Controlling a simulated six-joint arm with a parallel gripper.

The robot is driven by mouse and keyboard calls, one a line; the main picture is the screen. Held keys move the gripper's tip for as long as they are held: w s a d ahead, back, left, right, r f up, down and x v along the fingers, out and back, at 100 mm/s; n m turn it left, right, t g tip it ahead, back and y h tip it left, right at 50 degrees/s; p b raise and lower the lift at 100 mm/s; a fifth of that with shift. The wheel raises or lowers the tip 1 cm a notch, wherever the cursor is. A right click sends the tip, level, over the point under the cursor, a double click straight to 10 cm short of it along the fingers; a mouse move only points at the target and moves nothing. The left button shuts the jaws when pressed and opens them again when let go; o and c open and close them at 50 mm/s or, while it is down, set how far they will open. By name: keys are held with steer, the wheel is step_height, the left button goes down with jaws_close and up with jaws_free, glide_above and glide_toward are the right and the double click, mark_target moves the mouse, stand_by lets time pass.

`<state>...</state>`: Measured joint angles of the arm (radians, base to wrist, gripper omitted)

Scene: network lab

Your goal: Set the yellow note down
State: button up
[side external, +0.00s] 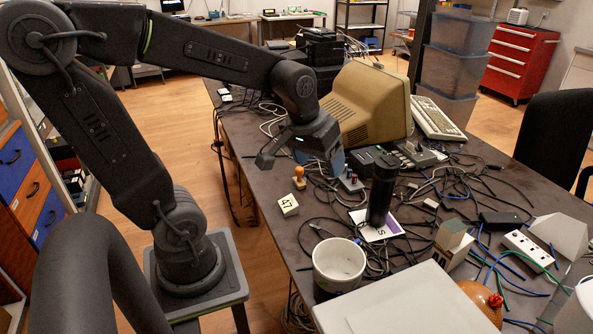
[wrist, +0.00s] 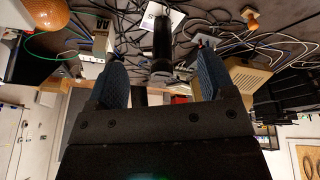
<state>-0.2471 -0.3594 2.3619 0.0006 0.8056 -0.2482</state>
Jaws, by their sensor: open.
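I cannot make out a yellow note in either view. My gripper (side external: 300,167) is open above the near left edge of the dark table (side external: 262,185), beside the beige monitor. In the wrist view, its two blue-padded fingers (wrist: 162,58) stand wide apart, and I see nothing held between them. A white and purple card (side external: 392,229) lies flat on the table, partly under a black upright cylinder (side external: 382,188). The cylinder also shows beyond the fingers in the wrist view (wrist: 162,38), with part of the card (wrist: 176,17).
A beige monitor (side external: 366,100), a wooden-handled stamp (side external: 299,174) and a white block marked 47 (side external: 288,205) are near my gripper. A white mug (side external: 339,266), a power strip (side external: 528,248) and tangled cables crowd the table. Small bare patches lie around the block.

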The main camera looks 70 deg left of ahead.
steer(key=s+d+r+m+t+h, duration=0.1)
steer(key=s+d+r+m+t, duration=0.1)
steer(key=s+d+m, duration=0.3)
steer(key=shift+s+d+r+m, duration=0.3)
steer(key=shift+s+d+r, duration=0.35)
steer(key=shift+s+d, duration=0.4)
steer(key=shift+s+a, duration=0.1)
